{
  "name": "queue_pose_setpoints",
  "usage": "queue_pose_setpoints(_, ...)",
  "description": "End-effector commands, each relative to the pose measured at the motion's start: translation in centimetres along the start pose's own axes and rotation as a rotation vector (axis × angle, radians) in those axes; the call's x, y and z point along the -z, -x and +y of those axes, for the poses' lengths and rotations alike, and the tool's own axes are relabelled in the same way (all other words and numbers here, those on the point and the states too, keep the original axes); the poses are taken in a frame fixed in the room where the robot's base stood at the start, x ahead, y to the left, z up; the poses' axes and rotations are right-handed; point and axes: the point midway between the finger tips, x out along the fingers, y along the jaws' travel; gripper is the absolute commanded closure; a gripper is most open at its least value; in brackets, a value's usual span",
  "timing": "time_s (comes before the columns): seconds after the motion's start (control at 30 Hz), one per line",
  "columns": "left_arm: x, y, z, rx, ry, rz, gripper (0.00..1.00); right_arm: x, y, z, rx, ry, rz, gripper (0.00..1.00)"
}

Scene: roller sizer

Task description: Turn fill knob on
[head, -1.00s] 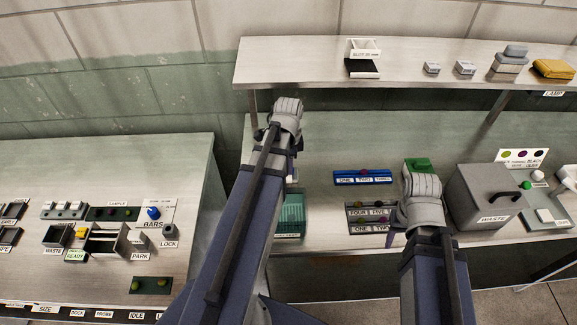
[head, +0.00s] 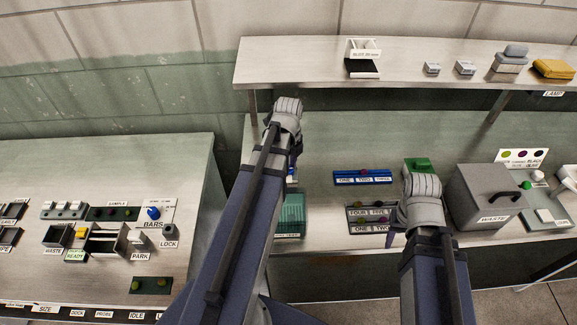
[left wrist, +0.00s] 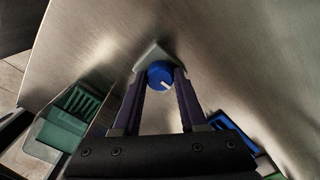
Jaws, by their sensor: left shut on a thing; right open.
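A round blue knob (left wrist: 160,74) with a short white pointer mark sits on a pale grey mount (left wrist: 152,57) on the metal bench. No lettering on it can be read in the left wrist view. My left gripper (left wrist: 161,80) is shut on the blue knob, one dark finger on each side. The white mark points toward the lower right of that view. In the head view my left gripper (head: 291,168) is over the rear bench, and my arm hides most of the knob. My right gripper (head: 396,236) is open in front of the labelled strips; its fingers are mostly hidden.
A green slotted box (head: 291,213) stands in front of my left gripper, and a blue strip (head: 362,177) lies to its right. A grey waste bin (head: 490,196) stands right of my right gripper. A shelf (head: 300,62) overhangs the bench's back.

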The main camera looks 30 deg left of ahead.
Motion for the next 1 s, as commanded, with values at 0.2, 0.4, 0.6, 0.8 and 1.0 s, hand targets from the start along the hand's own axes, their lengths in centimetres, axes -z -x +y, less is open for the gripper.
queue_pose_setpoints(0.2, 0.01, -0.01, 0.03, -0.001, -0.059, 0.000, 1.00, 0.00, -0.01, 0.00, 0.000, 0.000, 0.000, 0.50)
queue_pose_setpoints(0.4, 0.01, -0.01, 0.03, -0.001, -0.078, 0.000, 1.00, 0.00, -0.01, 0.00, 0.000, 0.000, 0.000, 0.50)
queue_pose_setpoints(0.6, 0.01, -0.01, 0.03, -0.001, -0.079, 0.000, 1.00, 0.00, -0.01, 0.00, 0.000, 0.000, 0.000, 0.50)
queue_pose_setpoints(0.8, 0.01, -0.01, 0.03, -0.001, -0.079, 0.000, 0.53, 0.00, -0.01, 0.00, 0.000, 0.000, 0.000, 0.50)
queue_pose_setpoints(1.0, 0.00, -0.01, 0.01, 0.000, -0.078, 0.000, 0.30, 0.00, -0.01, 0.00, 0.000, 0.000, 0.000, 0.50)
